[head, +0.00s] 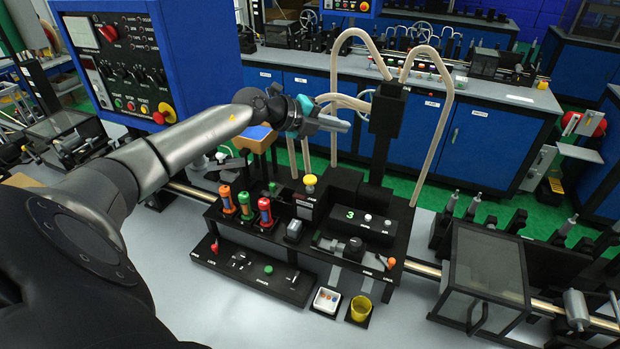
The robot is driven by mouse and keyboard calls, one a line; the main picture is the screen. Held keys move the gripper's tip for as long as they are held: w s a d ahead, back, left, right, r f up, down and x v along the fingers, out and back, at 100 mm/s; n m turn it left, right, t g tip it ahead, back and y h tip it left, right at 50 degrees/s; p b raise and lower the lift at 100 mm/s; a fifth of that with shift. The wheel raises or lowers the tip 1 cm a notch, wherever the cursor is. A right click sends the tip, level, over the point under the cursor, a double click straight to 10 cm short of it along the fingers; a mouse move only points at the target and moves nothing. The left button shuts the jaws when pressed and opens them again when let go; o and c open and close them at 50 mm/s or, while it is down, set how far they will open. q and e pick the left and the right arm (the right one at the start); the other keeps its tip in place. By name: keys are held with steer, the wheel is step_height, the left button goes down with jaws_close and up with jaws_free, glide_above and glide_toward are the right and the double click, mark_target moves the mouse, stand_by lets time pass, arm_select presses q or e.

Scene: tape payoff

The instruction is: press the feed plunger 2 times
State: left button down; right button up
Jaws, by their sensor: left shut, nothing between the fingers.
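The black station (384,238) in the middle carries a green digit that looks like 3. A yellow round-topped button (310,181) stands up at its back left, behind a small label plate. It may be the feed plunger, but I cannot read its label. My left gripper (346,124) is shut and empty. It points right, well above the station, near the pale hoses and apart from the yellow button. My right gripper is not in view.
Orange, green and red cylinders (246,206) stand at the station's left. A black tower (387,110) with pale looping hoses rises behind it. A blue control cabinet (170,60) stands at left.

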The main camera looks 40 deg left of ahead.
mark_target(308, 181)
arm_select(q)
steer(key=s+a+f+m+g+y, duration=0.2)
steer(key=a+f+m+y, duration=0.1)
steer(key=a+f+y, duration=0.1)
steer(key=a+f, duration=0.1)
steer(key=a, duration=0.1)
steer(key=shift+s+a+g, duration=0.3)
steer(key=shift+s+g, duration=0.05)
steer(key=shift+g, duration=0.05)
step_height(308, 181, down, 8)
steer(key=b, duration=0.6)
steer(key=shift+f, duration=0.1)
steer(key=shift+f+b, duration=0.25)
steer(key=shift+b, duration=0.1)
steer(key=shift+f, duration=0.1)
stand_by(1.5)
steer(key=shift+f, duration=0.35)
